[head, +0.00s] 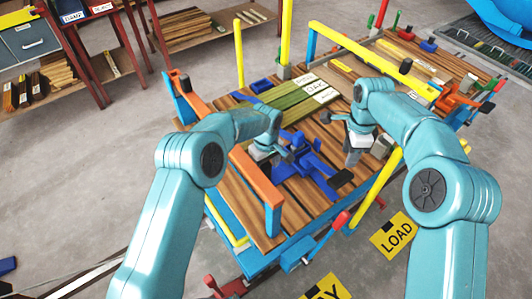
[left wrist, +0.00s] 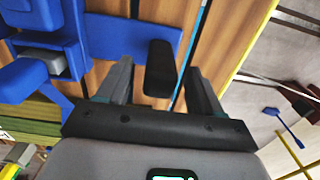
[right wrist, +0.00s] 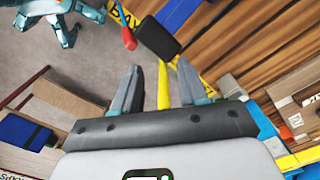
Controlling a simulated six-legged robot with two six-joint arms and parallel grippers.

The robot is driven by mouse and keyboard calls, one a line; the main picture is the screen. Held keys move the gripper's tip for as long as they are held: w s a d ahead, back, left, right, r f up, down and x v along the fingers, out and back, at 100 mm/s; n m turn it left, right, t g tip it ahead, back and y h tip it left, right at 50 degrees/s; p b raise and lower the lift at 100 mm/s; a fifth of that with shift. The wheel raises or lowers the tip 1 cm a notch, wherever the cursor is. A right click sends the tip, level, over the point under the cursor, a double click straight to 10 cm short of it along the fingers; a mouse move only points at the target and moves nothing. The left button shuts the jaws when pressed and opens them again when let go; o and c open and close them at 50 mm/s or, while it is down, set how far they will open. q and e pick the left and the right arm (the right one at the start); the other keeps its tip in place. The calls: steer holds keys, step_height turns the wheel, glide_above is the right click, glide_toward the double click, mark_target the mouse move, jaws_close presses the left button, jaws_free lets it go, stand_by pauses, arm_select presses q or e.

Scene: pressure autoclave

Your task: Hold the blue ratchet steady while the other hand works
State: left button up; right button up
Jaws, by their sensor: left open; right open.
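The blue ratchet (head: 312,163) sits on the brown boards of the stack in the head view, with a black-ended handle. In the left wrist view, blue parts (left wrist: 105,38) fill the upper left, and a black grip (left wrist: 160,68) shows between the fingertips. My left gripper (head: 284,152) is open beside the ratchet; its parted fingers also show in the left wrist view (left wrist: 160,88). Whether they touch the grip I cannot tell. My right gripper (head: 352,140) is open and empty to the right of the ratchet, above the boards. It also shows in the right wrist view (right wrist: 160,85).
Yellow posts (head: 378,188) and an orange rail (head: 256,178) edge the board stack. Green boards (head: 290,98) with white labels lie behind the ratchet. A red-knobbed lever (head: 340,220) juts from the front. A LOAD sign (head: 396,236) lies on the floor at right.

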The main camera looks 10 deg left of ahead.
arm_select(q)
steer(key=shift+f, duration=1)
